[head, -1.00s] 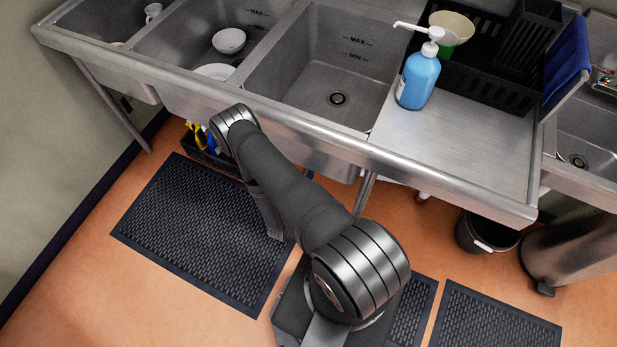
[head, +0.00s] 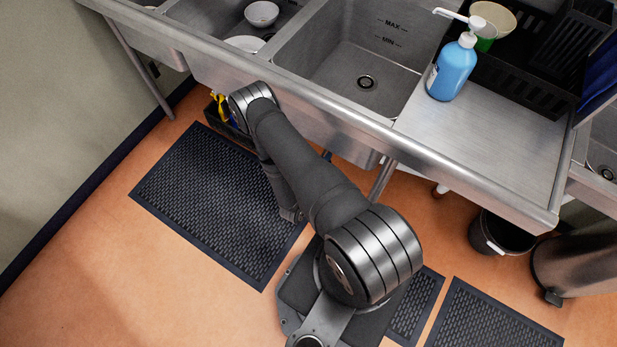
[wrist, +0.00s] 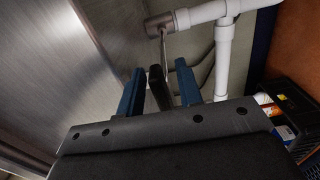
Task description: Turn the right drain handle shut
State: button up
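In the wrist view, a drain handle with a dark grip (wrist: 157,82) and a thin metal lever hangs from a metal fitting on white pipe under the sink. My gripper (wrist: 158,90) is open, with one blue finger on each side of the dark grip. Gaps show between the grip and both fingers, so it does not look clamped. How deep the grip sits between the fingers is hard to tell. In the head view my gripper and the handle are hidden under the sink edge. Only one handle is in sight.
White drain pipes (wrist: 224,60) run close beside my right finger. The metal sink underside (wrist: 45,60) fills the left of the wrist view. A dark crate (head: 232,131) with bottles stands on the floor. Above are the sink basin (head: 345,75) and a blue soap bottle (head: 453,72).

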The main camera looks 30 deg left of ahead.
jog(key=s, duration=1.6)
dwell(0.6)
jog(key=w, duration=1.3)
jog(key=shift+w, duration=0.2)
dwell(0.5)
